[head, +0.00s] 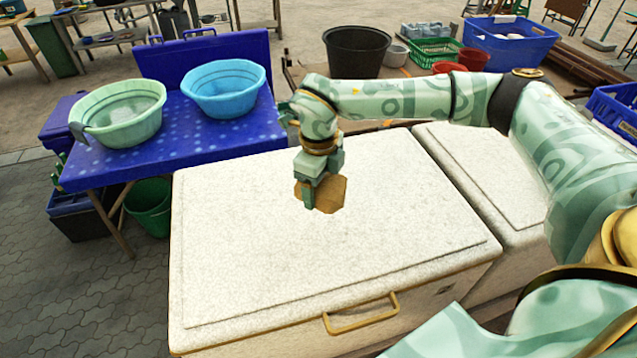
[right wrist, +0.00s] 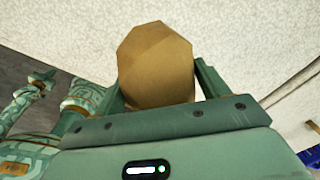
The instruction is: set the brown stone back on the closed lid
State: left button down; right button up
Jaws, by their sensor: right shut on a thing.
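The brown stone (head: 331,194) is a faceted tan lump over the closed white speckled lid (head: 250,240) of the large chest. My right gripper (head: 309,205) is shut on the stone from above, toward the back right part of the lid. In the right wrist view the stone (right wrist: 156,65) sits between the two fingers of the gripper (right wrist: 158,85), with the pale lid behind it. I cannot tell whether the stone touches the lid or hangs just above it.
A second white chest (head: 490,170) stands right of the first. A blue table (head: 185,130) with a green basin (head: 120,112) and a blue basin (head: 224,88) adjoins at the back left. A black tub (head: 357,52) stands behind. The front and left of the lid are clear.

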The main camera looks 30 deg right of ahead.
jog(key=m, duration=0.2)
jog(key=w+d+m+p, duration=0.1)
jog(key=m, duration=0.1)
jog(key=d+m+p, duration=0.1)
jog(key=m, duration=0.1)
jog(key=shift+w+d+r, duration=0.15)
jog(key=shift+w+r, duration=0.1)
jog(key=shift+w+d+f+m, duration=0.1)
jog(key=shift+d+m, duration=0.05)
jog(key=shift+m, duration=0.4)
jog(key=shift+w+d+f+m, duration=0.1)
jog(key=shift+d+m, duration=0.05)
jog(key=shift+m, duration=0.4)
jog(key=shift+f, duration=0.1)
notch_tip(320, 180, down, 6)
jog(key=b, duration=0.5)
jog(key=shift+f+b, duration=0.25)
jog(key=shift+b, duration=0.15)
jog(key=shift+f+b, duration=0.45)
jog(key=shift+f, duration=0.6)
jog(key=shift+p, duration=0.3)
jog(key=shift+f, duration=0.55)
